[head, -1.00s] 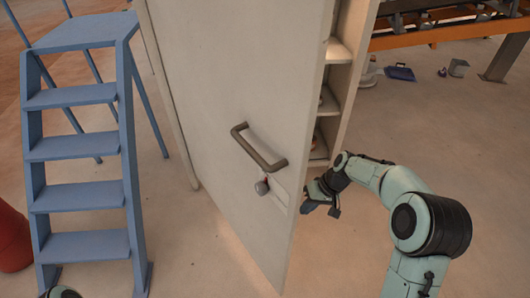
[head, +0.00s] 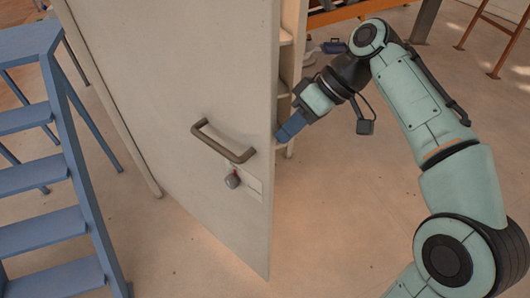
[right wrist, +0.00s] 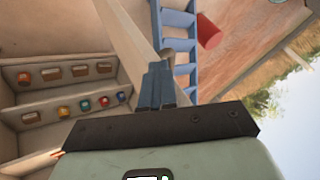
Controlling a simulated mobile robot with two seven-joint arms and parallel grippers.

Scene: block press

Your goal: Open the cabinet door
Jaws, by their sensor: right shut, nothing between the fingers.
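The cabinet door (head: 180,75) is a tall pale panel, standing ajar in the head view with a narrow strip of the cabinet interior beyond its right edge. In the right wrist view the closed blue fingers (right wrist: 157,85) point along the door edge (right wrist: 133,30), with the open interior to the left. My left gripper is out of view.
Blue steps (head: 45,175) stand left of the door. Cabinet shelves (right wrist: 35,115) hold several small coloured items in the right wrist view.

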